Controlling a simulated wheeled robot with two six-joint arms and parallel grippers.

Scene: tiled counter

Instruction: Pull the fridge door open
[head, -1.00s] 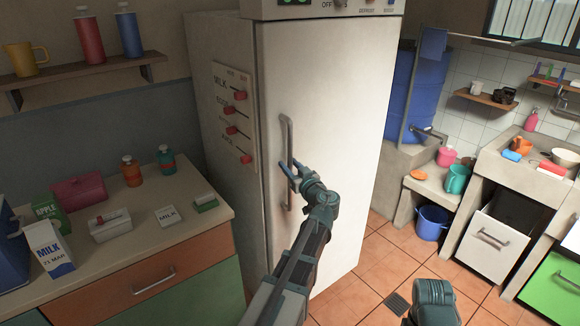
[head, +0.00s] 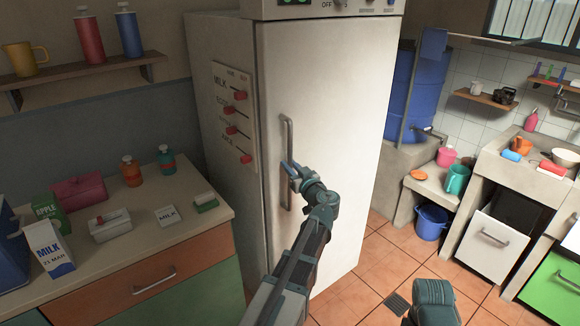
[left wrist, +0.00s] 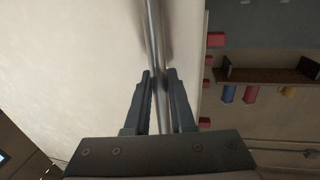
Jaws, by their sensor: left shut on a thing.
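The white fridge door (head: 330,90) fills the middle of the head view and looks closed, flush with the fridge body. Its long vertical grey handle (head: 287,135) is near the door's left edge. My left gripper (head: 289,173) is at the middle of the handle, shut on it. In the left wrist view the handle (left wrist: 154,30) runs down between the two fingers of the left gripper (left wrist: 160,76), and the pale door (left wrist: 70,60) lies behind. Part of my right arm shows at the bottom right of the head view; its gripper is out of the picture.
A counter (head: 190,232) with milk cartons, boxes and bottles stands left of the fridge. A shelf (head: 85,72) hangs above it. Right of the fridge are a blue barrel (head: 398,90), a bucket (head: 431,222) and a sink unit. The tiled floor (head: 365,275) before the fridge is clear.

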